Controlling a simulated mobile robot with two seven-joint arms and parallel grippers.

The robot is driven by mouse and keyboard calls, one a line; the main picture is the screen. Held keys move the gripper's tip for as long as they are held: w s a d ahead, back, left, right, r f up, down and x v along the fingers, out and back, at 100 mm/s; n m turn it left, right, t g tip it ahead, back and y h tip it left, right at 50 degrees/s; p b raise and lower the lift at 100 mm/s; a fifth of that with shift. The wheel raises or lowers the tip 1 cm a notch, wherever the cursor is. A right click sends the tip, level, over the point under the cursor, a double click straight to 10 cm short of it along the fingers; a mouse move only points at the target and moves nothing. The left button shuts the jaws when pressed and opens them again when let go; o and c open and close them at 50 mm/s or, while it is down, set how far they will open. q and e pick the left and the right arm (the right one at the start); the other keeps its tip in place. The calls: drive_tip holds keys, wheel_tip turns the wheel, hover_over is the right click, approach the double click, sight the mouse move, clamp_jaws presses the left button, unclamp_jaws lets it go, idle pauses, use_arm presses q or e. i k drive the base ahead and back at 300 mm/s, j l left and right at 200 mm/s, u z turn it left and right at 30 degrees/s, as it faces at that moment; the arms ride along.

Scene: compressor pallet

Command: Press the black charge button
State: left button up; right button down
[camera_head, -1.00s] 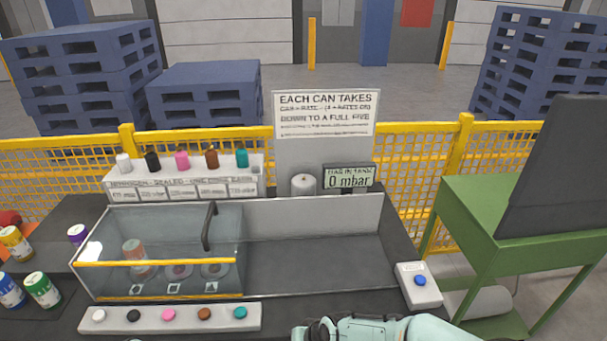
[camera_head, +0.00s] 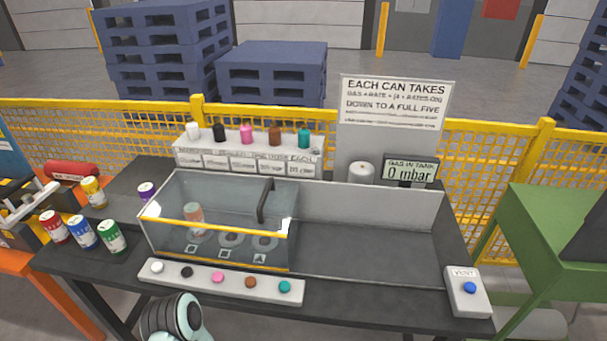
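The black charge button (camera_head: 187,272) is second from the left on a white button strip (camera_head: 233,286) at the table's front edge. White, pink, brown and teal buttons share the strip. Nothing covers the black button. Part of my arm (camera_head: 175,318), mint and dark, shows at the bottom edge, below the strip and apart from it in the picture. I cannot tell which arm it is, and no gripper fingers show. The display (camera_head: 410,172) reads 0 mbar.
Behind the strip stands a glass box (camera_head: 215,248) with a can (camera_head: 194,216) inside. A white box with a blue button (camera_head: 470,287) sits at the right. Several coloured cans stand at the left, including a green-marked can (camera_head: 111,237). The tabletop right of the glass box is clear.

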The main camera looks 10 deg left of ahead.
sight(187, 272)
drive_tip(key=u, duration=1.5)
